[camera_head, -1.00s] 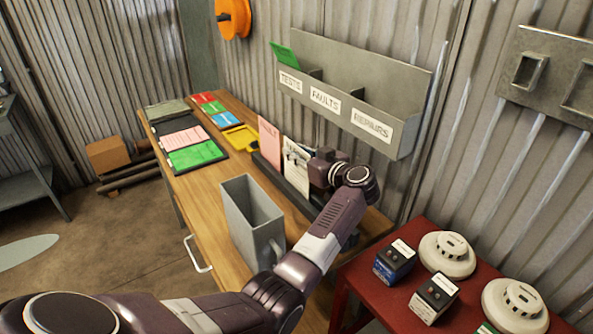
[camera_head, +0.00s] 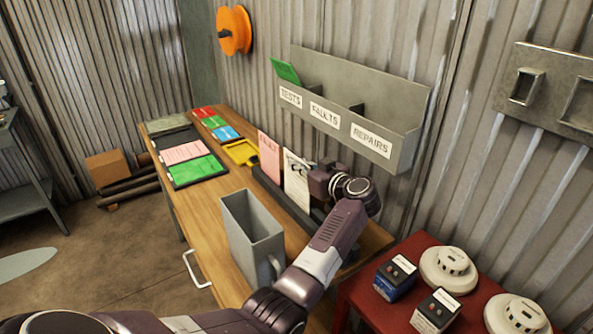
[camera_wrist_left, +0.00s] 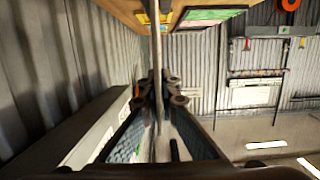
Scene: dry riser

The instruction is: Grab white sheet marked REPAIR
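The white sheet (camera_head: 297,182) with dark markings stands upright in a dark rack on the wooden bench; its wording is too small to read. My left gripper (camera_head: 317,182) is at its right edge. In the left wrist view the sheet (camera_wrist_left: 156,45) is seen edge-on, running between the fingertips of the left gripper (camera_wrist_left: 159,92). The fingers have come together closely around it and appear shut on it. The grey wall holder (camera_head: 402,148) has slots labelled TESTS, FAULTS and REPAIRS; a green card (camera_head: 285,71) is in the TESTS slot. My right gripper is not in view.
A pink sheet (camera_head: 269,158) stands left of the white one. A grey open bin (camera_head: 251,228) is in front of the rack. Coloured cards and clipboards lie at the bench's far end. A red table (camera_head: 386,315) with detectors (camera_head: 448,270) and small boxes is at right.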

